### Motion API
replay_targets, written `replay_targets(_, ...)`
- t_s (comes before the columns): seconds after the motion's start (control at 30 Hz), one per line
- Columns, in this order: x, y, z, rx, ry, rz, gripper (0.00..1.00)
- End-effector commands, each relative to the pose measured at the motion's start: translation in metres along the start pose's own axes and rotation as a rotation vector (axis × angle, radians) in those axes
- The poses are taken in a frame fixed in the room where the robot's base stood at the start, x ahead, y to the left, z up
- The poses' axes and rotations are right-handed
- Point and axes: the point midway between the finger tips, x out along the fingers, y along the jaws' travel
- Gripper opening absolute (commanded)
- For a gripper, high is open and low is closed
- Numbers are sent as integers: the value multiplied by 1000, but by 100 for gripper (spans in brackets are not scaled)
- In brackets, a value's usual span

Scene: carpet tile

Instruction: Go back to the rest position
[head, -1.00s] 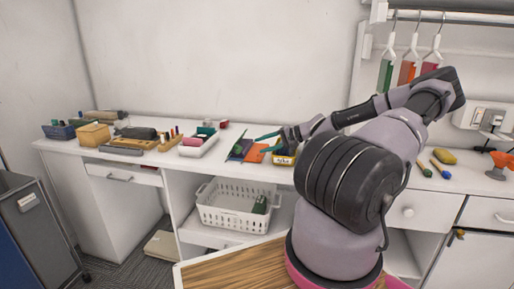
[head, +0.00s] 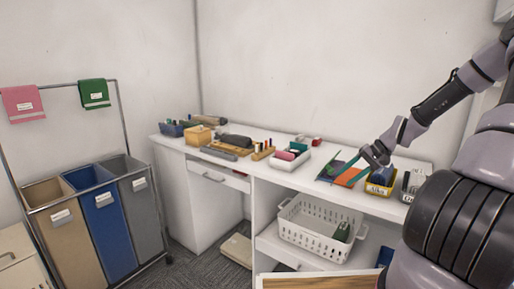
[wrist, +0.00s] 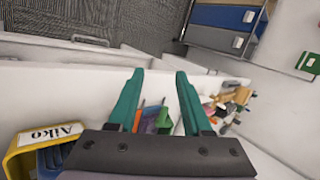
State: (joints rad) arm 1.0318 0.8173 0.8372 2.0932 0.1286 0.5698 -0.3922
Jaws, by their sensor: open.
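My gripper (head: 346,166) shows in the head view above the right part of the white counter, near the orange and green flat items. In the wrist view its two teal fingers (wrist: 160,76) stand apart with nothing between them. The gripper is open and empty. My arm reaches in from the right edge of the head view.
A yellow bin labelled Aiko (head: 381,189) stands close to the gripper; it also shows in the wrist view (wrist: 22,150). A white basket (head: 318,228) sits on the shelf below. Sorting bins (head: 100,215) stand at left. Several small items crowd the counter (head: 262,178).

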Motion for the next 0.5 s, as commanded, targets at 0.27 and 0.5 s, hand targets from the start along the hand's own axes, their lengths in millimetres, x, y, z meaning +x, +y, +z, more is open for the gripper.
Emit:
replay_targets(0.27, -42, -38, 44, -81, 3, 301, 49)
replay_targets(0.5, -96, -85, 84, -127, 107, 467, 49)
